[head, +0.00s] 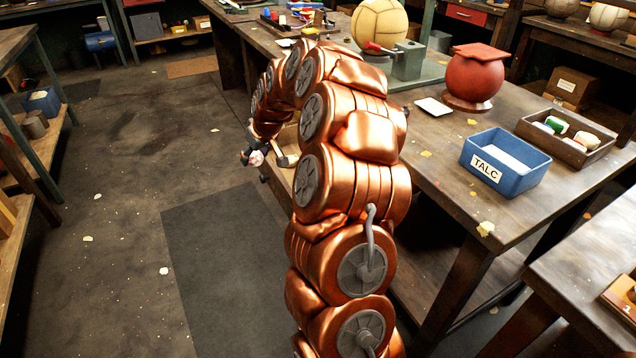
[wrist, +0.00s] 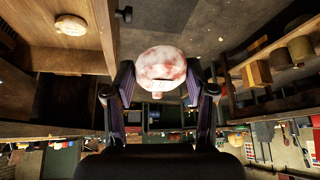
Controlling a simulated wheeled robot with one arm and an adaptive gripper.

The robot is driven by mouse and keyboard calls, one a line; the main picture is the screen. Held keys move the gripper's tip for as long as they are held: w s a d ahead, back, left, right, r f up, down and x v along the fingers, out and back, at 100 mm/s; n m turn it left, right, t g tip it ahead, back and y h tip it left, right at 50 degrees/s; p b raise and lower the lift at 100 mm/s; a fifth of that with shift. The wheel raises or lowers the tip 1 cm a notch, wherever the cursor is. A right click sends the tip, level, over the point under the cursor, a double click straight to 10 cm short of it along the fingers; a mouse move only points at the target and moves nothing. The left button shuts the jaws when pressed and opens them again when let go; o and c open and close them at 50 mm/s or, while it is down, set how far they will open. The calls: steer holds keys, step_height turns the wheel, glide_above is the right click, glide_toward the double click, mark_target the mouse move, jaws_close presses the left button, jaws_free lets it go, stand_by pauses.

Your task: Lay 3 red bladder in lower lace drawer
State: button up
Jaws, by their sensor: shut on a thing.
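My gripper (wrist: 160,80) is shut on a round bladder (wrist: 162,62), mottled pale pink and red with a short neck towards my palm. In the head view the bladder (head: 257,158) shows small in my gripper (head: 253,156), beyond my arm and left of the bench. An open wooden drawer (head: 287,143) shows beside it, partly hidden by my arm. In the wrist view a wooden drawer (wrist: 92,60) fills the upper left, with a pale round thing (wrist: 72,27) in it; I cannot tell what it is. The held bladder is apart from the drawer, over the floor side.
A dark mat (head: 235,265) lies on open floor to the left. Shelving (head: 25,60) stands at far left.

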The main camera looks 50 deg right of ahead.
steer(key=s+d+f+b, duration=0.2)
steer(key=s+d+f, duration=0.2)
steer(key=d, duration=0.4)
steer(key=s+d+f+b, duration=0.3)
steer(key=s+d+f, duration=0.15)
steer(key=d, duration=0.25)
steer(key=shift+m+h, duration=0.3)
steer(key=shift+m, duration=0.1)
steer(key=shift+w+d+f, duration=0.1)
steer(key=shift+w+f, duration=0.05)
steer(key=shift+f, duration=2.25)
steer(key=shift+w+d+f, duration=0.1)
steer(key=shift+f, duration=2.3)
steer(key=shift+f+b, duration=0.15)
steer(key=shift+b, duration=0.15)
steer(key=o, duration=1.2)
